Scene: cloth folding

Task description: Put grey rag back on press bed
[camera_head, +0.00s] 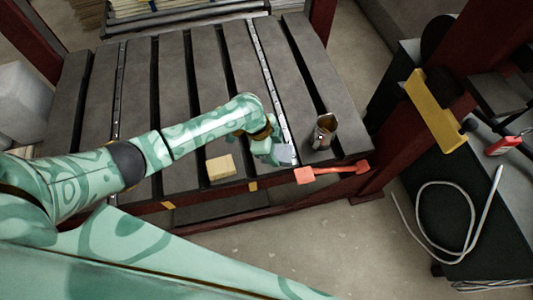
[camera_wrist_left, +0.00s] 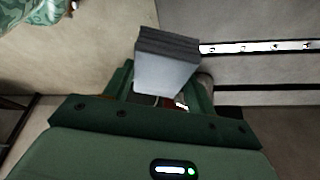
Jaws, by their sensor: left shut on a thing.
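The press bed (camera_head: 198,70) is a dark grey slatted surface on a dark red frame. The grey rag (camera_head: 285,153) is a small folded block near the bed's front edge, right of its middle. My left gripper (camera_head: 268,150) is shut on the rag. In the left wrist view the rag (camera_wrist_left: 168,72) stands out between the fingers, pale on one face and with dark layered folds on the other. I cannot tell whether the rag touches the bed or is just above it. My right gripper is not in view.
A yellow block (camera_head: 220,167) lies on the bed left of the rag. A metal cup (camera_head: 324,131) stands to its right. An orange-red tool (camera_head: 331,173) lies along the front edge. Metal ruled strips run between slats. A dark bench with a pale hose (camera_head: 428,233) stands at right.

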